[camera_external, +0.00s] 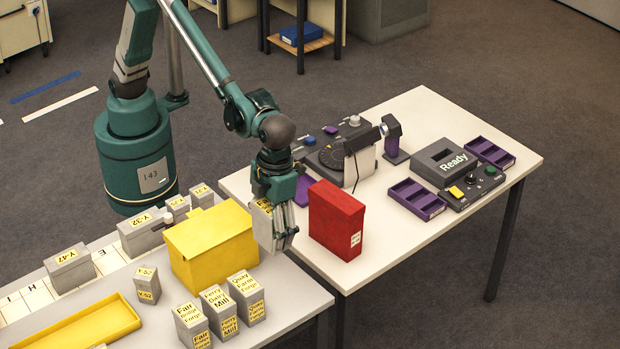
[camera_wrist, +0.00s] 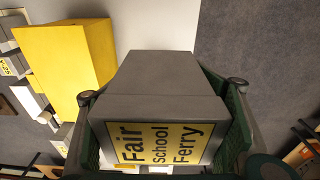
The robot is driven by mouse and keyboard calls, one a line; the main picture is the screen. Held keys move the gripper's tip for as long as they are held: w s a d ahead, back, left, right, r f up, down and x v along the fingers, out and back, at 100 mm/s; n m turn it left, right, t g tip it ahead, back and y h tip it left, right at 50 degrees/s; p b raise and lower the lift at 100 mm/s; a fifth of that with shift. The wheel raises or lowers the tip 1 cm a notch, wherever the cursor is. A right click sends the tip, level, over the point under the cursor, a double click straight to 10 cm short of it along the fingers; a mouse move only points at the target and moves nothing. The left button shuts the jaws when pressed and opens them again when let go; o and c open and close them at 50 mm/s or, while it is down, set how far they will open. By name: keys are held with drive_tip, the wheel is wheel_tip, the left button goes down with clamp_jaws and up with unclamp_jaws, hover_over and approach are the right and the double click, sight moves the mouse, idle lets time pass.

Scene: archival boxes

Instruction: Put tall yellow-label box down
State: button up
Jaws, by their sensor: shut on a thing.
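The tall yellow-label box (camera_wrist: 158,115) is grey, and its label reads "Fair School Ferry" in the wrist view. My gripper (camera_wrist: 160,110) is shut on it, with a green finger on each side. In the external view my gripper (camera_external: 277,205) holds the box (camera_external: 266,229) between the yellow box and the red box.
The large yellow box (camera_external: 212,246) stands left of my gripper, and the red box (camera_external: 337,219) right of it. Several grey yellow-label boxes (camera_external: 247,299) stand at the near table's front. Purple trays (camera_external: 417,199) and a device marked "Ready" (camera_external: 446,164) are on the right table.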

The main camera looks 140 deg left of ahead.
drive_tip(key=s+a, duration=2.5)
drive_tip(key=s, duration=0.1)
wheel_tip(320, 180, down, 11)
drive_tip(key=shift+a, duration=0.2)
drive_tip(key=shift+f, duration=0.2)
drive_tip(key=shift+f+b, duration=0.35)
drive_tip(key=shift+f, duration=2.65)
drive_tip(key=shift+f+b, duration=0.3)
drive_tip(key=shift+f, duration=1.6)
drive_tip(key=shift+f, duration=0.1)
